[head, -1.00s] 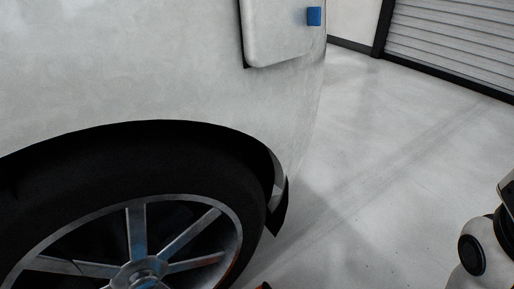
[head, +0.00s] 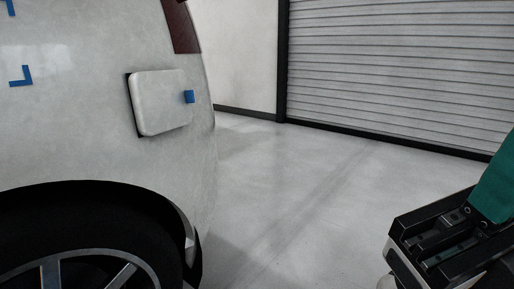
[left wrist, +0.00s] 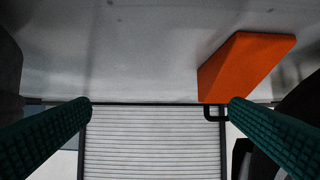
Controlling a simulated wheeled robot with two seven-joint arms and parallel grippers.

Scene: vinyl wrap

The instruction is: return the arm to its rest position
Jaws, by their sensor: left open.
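My left gripper (left wrist: 160,103) shows only in the left wrist view. Its two green ridged fingers are wide apart with nothing between them. My right gripper (head: 455,232) is at the lower right edge of the head view, a black body with a green finger cut off by the frame. Whether it is open or shut does not show.
A white car body (head: 75,120) fills the left, with a wheel (head: 85,250), a flap (head: 158,105) and a blue tab (head: 189,97). Blue corner marks (head: 21,76) are on the panel. An orange wedge-shaped thing (left wrist: 245,65) is beyond my left fingers. Floor (head: 300,200) is clear before a roller door (head: 400,70).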

